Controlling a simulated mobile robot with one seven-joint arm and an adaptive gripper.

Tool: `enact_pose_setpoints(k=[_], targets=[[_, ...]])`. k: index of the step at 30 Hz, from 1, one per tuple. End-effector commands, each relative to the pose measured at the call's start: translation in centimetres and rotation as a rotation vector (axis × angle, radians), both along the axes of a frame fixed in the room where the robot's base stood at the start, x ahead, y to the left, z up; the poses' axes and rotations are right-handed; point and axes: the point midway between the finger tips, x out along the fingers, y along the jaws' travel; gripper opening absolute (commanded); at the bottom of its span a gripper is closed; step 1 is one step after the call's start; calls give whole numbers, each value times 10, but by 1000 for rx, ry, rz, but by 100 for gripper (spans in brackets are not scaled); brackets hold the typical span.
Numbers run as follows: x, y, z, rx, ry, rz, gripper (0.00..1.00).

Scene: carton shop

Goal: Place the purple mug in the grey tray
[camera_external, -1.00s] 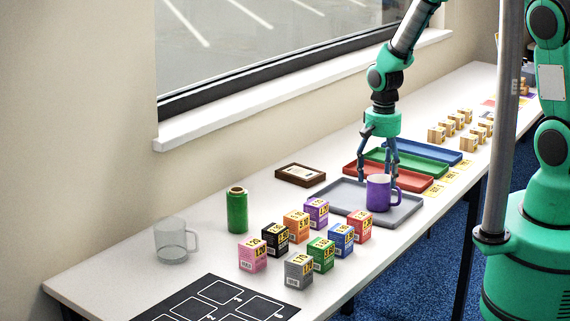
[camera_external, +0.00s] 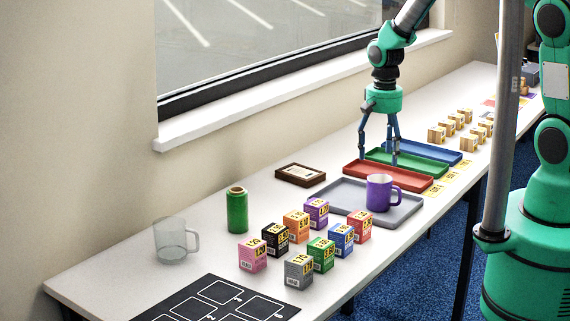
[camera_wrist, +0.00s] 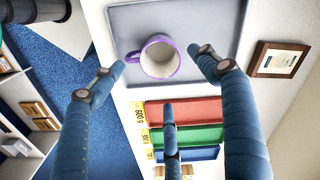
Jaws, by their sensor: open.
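The purple mug (camera_external: 379,193) stands upright in the grey tray (camera_external: 345,196), towards its front right part, with its handle to the right. In the wrist view the mug (camera_wrist: 160,58) is seen from above, white inside and empty, resting on the grey tray (camera_wrist: 205,18). My gripper (camera_external: 379,160) is open and empty above and behind the mug, apart from it. In the wrist view its blue fingers (camera_wrist: 165,72) are spread, with the mug beyond and between their tips.
Red (camera_external: 388,177), green (camera_external: 405,162) and blue (camera_external: 430,151) trays lie behind the grey one. Several small price-marked boxes (camera_external: 321,254) stand in front, with a green cylinder (camera_external: 237,211), a glass mug (camera_external: 171,243) and a brown framed plaque (camera_external: 300,174) to the left.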

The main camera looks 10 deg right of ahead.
Motion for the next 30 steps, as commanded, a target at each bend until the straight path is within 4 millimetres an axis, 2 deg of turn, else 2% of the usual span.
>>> enact_pose_setpoints(k=[13,17,20,23,30], targets=[[0,0,0,0,0,0,74],[1,-3,7,3,-6,0,74],[3,-10,21,9,-17,2,74],[5,-22,44,18,-36,5,74],[1,-71,122,41,-101,21,74]])
